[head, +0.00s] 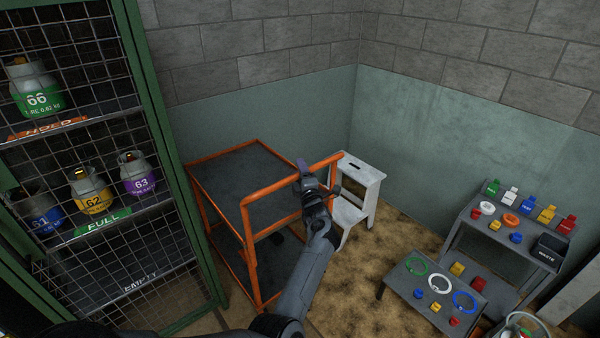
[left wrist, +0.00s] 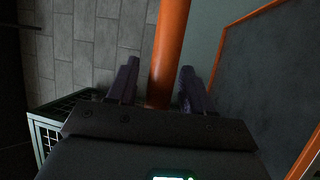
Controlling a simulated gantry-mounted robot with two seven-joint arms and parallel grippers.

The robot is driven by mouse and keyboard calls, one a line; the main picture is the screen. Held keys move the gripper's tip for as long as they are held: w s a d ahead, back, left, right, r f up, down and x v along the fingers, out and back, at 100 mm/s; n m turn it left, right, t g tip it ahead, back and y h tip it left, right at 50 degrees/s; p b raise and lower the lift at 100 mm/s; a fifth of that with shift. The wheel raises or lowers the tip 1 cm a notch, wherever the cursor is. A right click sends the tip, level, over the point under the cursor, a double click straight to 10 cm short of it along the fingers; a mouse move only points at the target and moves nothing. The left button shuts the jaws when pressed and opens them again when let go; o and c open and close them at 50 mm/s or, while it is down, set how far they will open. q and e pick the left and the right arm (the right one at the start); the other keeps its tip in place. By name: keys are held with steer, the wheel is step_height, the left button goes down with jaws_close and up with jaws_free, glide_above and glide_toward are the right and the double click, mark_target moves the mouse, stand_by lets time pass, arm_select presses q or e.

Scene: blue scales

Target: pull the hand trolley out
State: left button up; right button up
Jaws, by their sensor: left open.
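The hand trolley (head: 188,163) has an orange tube frame and dark shelves, and stands against the back wall. Its orange push handle (head: 270,192) rises at the near right side. My left gripper (head: 303,170) is at the handle's top bar, with part of the bar hidden behind it. In the left wrist view the orange bar (left wrist: 172,38) runs between the two spread fingers of my left gripper (left wrist: 158,85). The fingers look apart from the bar, though contact cannot be told for certain. My right gripper is not in view.
A white step stool (head: 362,172) stands just right of the handle. A green mesh cage (head: 160,120) with gas cylinders is close on the left. Grey tables (head: 440,268) with coloured items stand at the right. Brown floor (head: 385,245) is clear between stool and tables.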

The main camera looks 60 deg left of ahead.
arm_select(q)
steer(key=shift+a, duration=0.2)
jaws_close()
steer(key=shift+d, duration=0.15)
stand_by(0.3)
